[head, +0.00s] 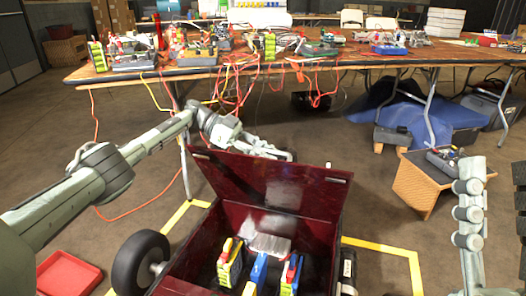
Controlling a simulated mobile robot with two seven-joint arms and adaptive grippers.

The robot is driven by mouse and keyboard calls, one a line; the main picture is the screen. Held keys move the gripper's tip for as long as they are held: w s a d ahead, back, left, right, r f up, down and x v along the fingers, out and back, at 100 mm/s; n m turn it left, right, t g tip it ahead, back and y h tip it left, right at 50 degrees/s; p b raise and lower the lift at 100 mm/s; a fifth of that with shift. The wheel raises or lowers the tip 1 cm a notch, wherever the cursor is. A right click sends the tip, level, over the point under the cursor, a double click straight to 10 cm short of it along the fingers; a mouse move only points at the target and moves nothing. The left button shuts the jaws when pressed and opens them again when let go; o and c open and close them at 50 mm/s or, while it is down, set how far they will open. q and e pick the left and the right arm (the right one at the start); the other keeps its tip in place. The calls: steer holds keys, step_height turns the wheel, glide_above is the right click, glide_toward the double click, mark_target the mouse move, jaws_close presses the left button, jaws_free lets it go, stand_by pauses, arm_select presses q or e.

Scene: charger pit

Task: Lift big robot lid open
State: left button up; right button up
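The big robot (185,262) is a dark red open-topped box on black wheels at the bottom centre. Its lid (265,180) is raised at the back edge and leans away from me, so the inside shows. Yellow, blue and red battery-like items (258,272) stand inside, with a silvery piece behind them. My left arm reaches in from the left, and my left gripper (272,151) is just behind the lid's top edge. The lid partly hides its fingers, so contact and opening are unclear. My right arm shows at the right edge, but its gripper cannot be made out.
A long wooden table (345,60) behind holds several small robots and dangling cables. A red tray (68,274) lies at lower left. Yellow tape (385,246) marks the floor around the big robot. A wheel (140,262) juts out left.

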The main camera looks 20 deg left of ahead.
arm_select(q)
steer(key=v, duration=0.6)
steer(key=shift+r, duration=0.1)
steer(key=shift+s+a+r, duration=0.1)
steer(key=shift+a+r, duration=0.1)
steer(key=shift+a, duration=0.45)
